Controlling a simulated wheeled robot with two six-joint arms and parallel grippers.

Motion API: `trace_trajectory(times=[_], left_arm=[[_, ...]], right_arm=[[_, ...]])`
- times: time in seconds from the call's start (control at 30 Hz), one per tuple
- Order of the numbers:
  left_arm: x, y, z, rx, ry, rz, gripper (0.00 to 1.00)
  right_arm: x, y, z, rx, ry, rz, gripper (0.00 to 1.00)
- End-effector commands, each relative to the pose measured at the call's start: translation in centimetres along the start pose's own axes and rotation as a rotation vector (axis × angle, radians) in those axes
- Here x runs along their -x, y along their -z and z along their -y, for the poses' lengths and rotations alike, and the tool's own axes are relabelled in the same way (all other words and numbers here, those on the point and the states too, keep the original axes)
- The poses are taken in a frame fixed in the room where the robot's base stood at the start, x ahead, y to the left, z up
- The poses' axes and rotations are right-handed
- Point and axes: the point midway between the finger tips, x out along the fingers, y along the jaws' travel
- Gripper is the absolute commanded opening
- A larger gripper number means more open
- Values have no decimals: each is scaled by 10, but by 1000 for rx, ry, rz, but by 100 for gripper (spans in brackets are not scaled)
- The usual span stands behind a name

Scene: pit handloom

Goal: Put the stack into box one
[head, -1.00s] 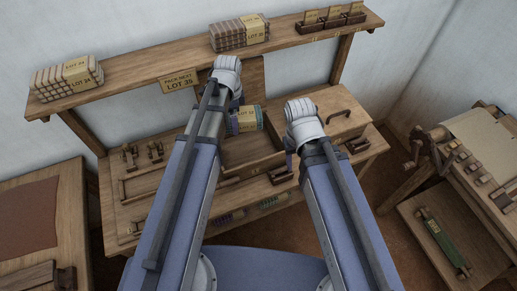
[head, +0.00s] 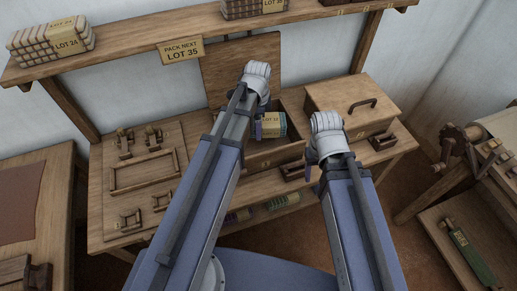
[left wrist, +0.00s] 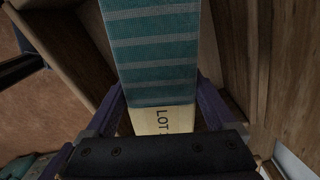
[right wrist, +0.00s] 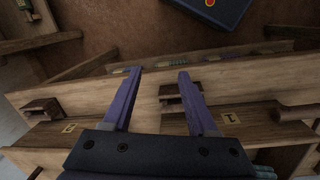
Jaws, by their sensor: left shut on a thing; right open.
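A folded stack (head: 272,126) of teal striped cloth with a yellow LOT band is in my left gripper. In the left wrist view, the stack (left wrist: 158,55) is clamped between the purple fingers (left wrist: 160,100); its lot number is cut off. In the head view it is at the mouth of the open wooden box (head: 272,157); I cannot tell whether it touches the floor. The box's lid (head: 222,72) stands raised behind. My right gripper (right wrist: 160,75) is open and empty, in front of the bench by a small wooden block.
A closed wooden box (head: 335,98) with a dark handle is right of the open one. An empty wooden frame (head: 144,172) and small wooden fittings lie at the bench's left.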

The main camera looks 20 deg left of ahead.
Motion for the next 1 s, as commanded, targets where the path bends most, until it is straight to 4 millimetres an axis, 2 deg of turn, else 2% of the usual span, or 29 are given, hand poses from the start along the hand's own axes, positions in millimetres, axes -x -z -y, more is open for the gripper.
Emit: trace_trajectory(times=[0.03, 0.2, 0.33, 0.57, 0.9, 1.0], left_arm=[[6, 0, 0, 38, 0, 0, 25], [22, -2, 0, 219, 0, 0, 25], [24, -3, 0, 289, 0, 0, 25], [14, -3, 0, 297, 0, 0, 25], [-35, -3, 0, 295, 0, 0, 25], [-42, -3, 0, 295, 0, 0, 25]], right_arm=[[6, 0, 0, 0, 0, 0, 66], [22, -1, -2, 0, 0, 0, 85], [24, -1, -2, 0, 0, 0, 100], [14, -1, -1, 0, 0, 0, 100], [-35, 2, 3, 0, 0, 0, 100], [-42, 2, 4, 0, 0, 0, 100]])
